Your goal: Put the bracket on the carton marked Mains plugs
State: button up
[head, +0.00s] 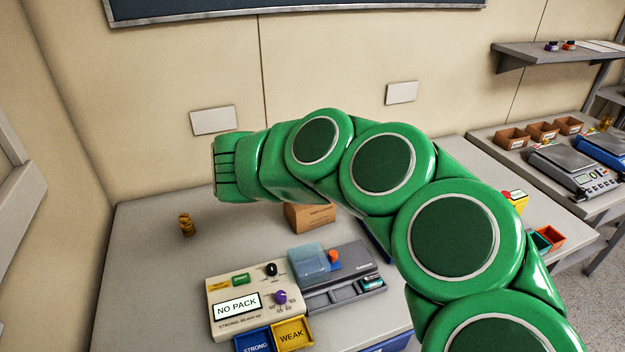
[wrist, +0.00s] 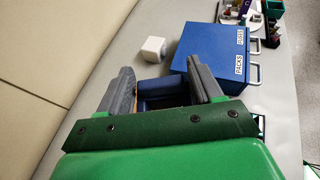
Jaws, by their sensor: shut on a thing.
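My gripper (wrist: 163,80) shows in the wrist view with its two grey fingers apart on either side of a dark blue piece (wrist: 162,86), which seems to be the bracket. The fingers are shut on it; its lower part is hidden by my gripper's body. Slivers of brown show beside it, too small to tell what they are. My gripper and the bracket are hidden in the head view.
A beige unit showing NO PACK (head: 237,306) and a grey device (head: 345,280) stand in front of the carton. A small brass-coloured object (head: 187,225) stands at left. A blue cabinet (wrist: 212,58) and a white block (wrist: 153,48) show in the wrist view. The bench's left side is mostly clear.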

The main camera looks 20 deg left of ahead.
jog(key=shift+w+a+f, duration=0.95)
jog(key=shift+w+f, duration=0.35)
jog(key=shift+w+a+f, duration=1)
jog(key=shift+w+f, duration=0.35)
jog(key=shift+w+a+f, duration=0.95)
jog(key=shift+w+f, duration=0.35)
jog(key=shift+w+f, duration=0.1)
jog(key=shift+w+a+f, duration=0.1)
jog(key=shift+f, duration=1.5)
jog(key=shift+f, duration=0.1)
jog(key=o, duration=1.1)
jog(key=shift+o, duration=0.2)
